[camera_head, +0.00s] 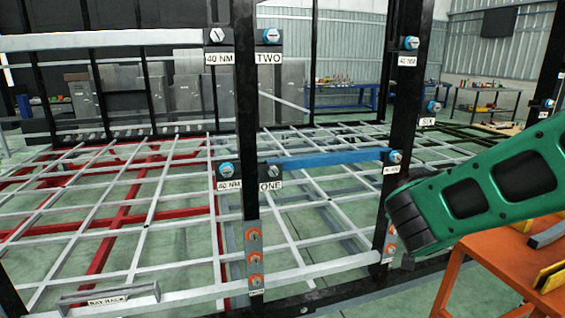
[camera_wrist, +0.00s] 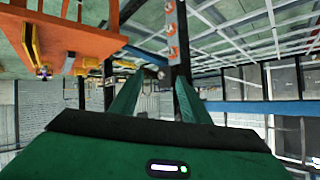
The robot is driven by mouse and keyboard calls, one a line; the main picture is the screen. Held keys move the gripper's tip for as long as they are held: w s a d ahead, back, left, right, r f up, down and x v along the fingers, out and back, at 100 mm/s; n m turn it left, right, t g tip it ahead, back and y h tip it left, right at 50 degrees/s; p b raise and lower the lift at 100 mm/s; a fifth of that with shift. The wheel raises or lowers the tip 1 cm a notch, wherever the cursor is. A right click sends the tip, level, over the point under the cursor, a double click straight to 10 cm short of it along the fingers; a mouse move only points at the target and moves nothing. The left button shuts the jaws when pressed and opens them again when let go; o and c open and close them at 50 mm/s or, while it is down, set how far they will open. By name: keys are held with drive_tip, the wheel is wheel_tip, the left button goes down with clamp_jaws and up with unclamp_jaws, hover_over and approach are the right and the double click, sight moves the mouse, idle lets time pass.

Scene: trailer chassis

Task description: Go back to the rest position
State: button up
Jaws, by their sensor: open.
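My arm (camera_head: 490,190), green with black panels, reaches in from the right in the head view, in front of the chassis frame and above the orange table. My gripper (camera_wrist: 155,92) shows in the wrist view with two green fingers spread apart and nothing seen between them. Its fingers cannot be made out in the head view. The wrist picture appears upside down, with the orange table at its upper left and a dark post (camera_wrist: 180,45) with orange-ringed bolts just beyond the fingers.
Dark upright posts (camera_head: 247,130) carry blue-headed bolts with labels "ONE", "TWO" and "SIX". A blue bar (camera_head: 325,159) joins two posts. The orange table (camera_head: 510,265) with yellow holders stands at right, below my arm. A white lattice (camera_head: 130,200) lies behind the posts.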

drive_tip(key=s+d+f+g+y, duration=0.15)
drive_tip(key=s+d+g, duration=0.3)
drive_tip(key=s, duration=0.45)
drive_tip(key=s+d+f+g, duration=0.3)
drive_tip(key=s+d, duration=0.3)
drive_tip(key=s, duration=0.2)
drive_tip(key=s+a+n+g+y, duration=0.1)
drive_tip(key=s+a+y, duration=0.1)
drive_tip(key=s, duration=0.5)
drive_tip(key=s+a+g+y, duration=0.1)
drive_tip(key=s+g+y, duration=0.1)
drive_tip(key=s, duration=0.6)
drive_tip(key=shift+s+a+n+y, duration=0.25)
drive_tip(key=shift+a+n+y, duration=0.1)
drive_tip(key=shift+n, duration=0.05)
drive_tip(key=shift+w+f, duration=0.3)
drive_tip(key=shift+w, duration=0.35)
